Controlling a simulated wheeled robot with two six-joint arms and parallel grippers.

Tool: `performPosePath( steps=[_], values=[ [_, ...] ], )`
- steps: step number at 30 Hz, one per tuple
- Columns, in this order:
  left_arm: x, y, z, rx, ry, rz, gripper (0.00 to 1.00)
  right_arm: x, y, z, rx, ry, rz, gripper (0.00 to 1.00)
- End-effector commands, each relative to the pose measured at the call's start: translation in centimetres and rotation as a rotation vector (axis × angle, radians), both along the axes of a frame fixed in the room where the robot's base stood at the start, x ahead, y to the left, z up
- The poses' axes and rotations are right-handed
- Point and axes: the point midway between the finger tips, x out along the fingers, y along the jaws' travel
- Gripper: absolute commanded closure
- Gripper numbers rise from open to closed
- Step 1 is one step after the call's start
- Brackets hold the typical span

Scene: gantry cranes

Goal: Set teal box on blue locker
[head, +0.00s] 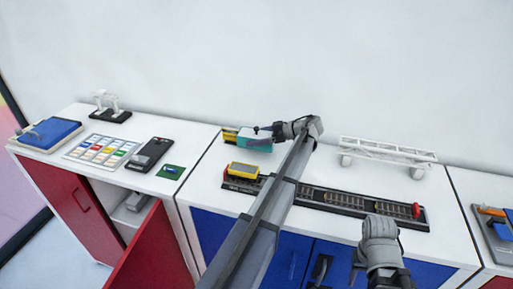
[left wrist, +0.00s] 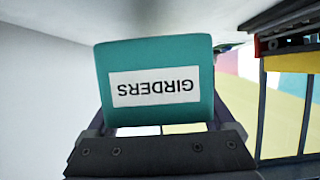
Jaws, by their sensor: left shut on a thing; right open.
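The teal box (head: 258,146) is at the back left of the blue locker (head: 211,187), over its white top. My left gripper (head: 262,130) is shut on the teal box, reaching it from the right. In the left wrist view the box (left wrist: 152,60) fills the jaws and its white GIRDERS label appears upside down. I cannot tell whether its underside touches the top. My right gripper (head: 338,270) is open, low in front of the blue doors, partly cut off by the lower picture edge.
A yellow box (head: 230,136) stands just left of the teal box. A track (head: 345,200) with a yellow wagon (head: 243,170) lies in front, partly hidden by my left arm. A white gantry (head: 388,151) stands at the back right. A red cabinet door (head: 150,250) hangs open at left.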

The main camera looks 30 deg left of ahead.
Motion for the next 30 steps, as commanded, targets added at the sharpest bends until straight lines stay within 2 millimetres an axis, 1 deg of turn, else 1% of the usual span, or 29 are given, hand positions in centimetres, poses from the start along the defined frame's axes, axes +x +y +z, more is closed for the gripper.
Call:
performPosePath(
  steps=[1,6,9,18,19,22,30],
  values=[
    [0.0,0.0,-0.7,0.002,0.0,0.0,1.0,0.0,0.0,-0.8,0.0,0.0,0.0,0.5],
    [0.0,0.0,-2.8,0.002,0.0,0.0,1.0,0.0,0.0,-2.9,0.0,0.0,-0.001,0.5],
    [0.0,0.0,-3.6,0.002,0.0,0.0,1.0,0.0,0.0,-3.6,0.0,0.0,-0.001,0.5],
    [0.0,0.0,-3.4,0.001,0.0,0.0,1.0,0.0,0.0,-3.4,0.0,0.0,-0.001,0.5],
    [0.0,0.0,-3.5,-0.001,0.0,0.0,0.12,0.0,0.0,-3.5,0.0,0.0,-0.001,0.5],
    [0.0,0.0,-3.4,-0.001,0.0,0.0,0.0,0.0,0.0,-3.4,0.0,0.0,-0.001,0.5],
    [0.0,-0.1,-3.3,0.0,0.0,0.0,0.0,0.0,0.0,-3.3,0.0,0.0,-0.001,0.5]
  ],
)
